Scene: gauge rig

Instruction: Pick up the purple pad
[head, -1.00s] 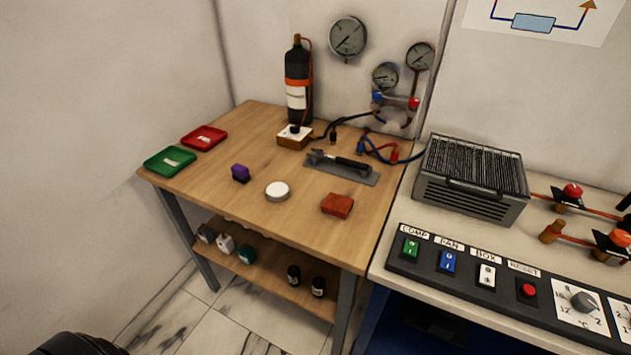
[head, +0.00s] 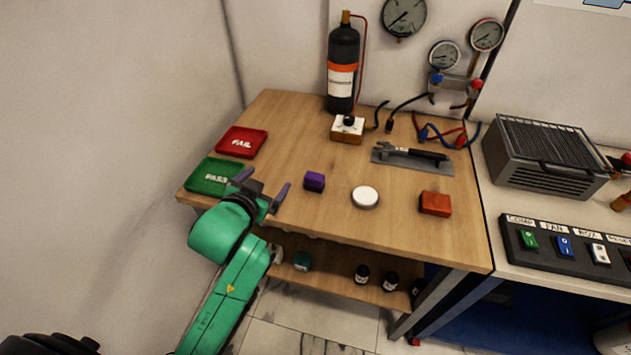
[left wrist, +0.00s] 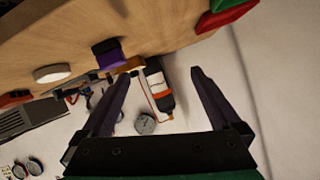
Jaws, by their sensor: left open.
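The purple pad (head: 315,181) is a small block with a purple top and dark base. It rests on the wooden table, left of a white disc. In the left wrist view the purple pad (left wrist: 106,52) sits up and left, beyond the open fingers. My left gripper (head: 264,189) is open and empty, to the left of the purple pad and apart from it, near the green tray. In the left wrist view both fingers of the left gripper (left wrist: 160,90) show, spread, with nothing between them. My right gripper is not in view.
A green PASS tray (head: 197,186) and a red FAIL tray (head: 242,142) lie on the left. The white disc (head: 365,196) and a red-orange block (head: 435,204) lie right of the pad.

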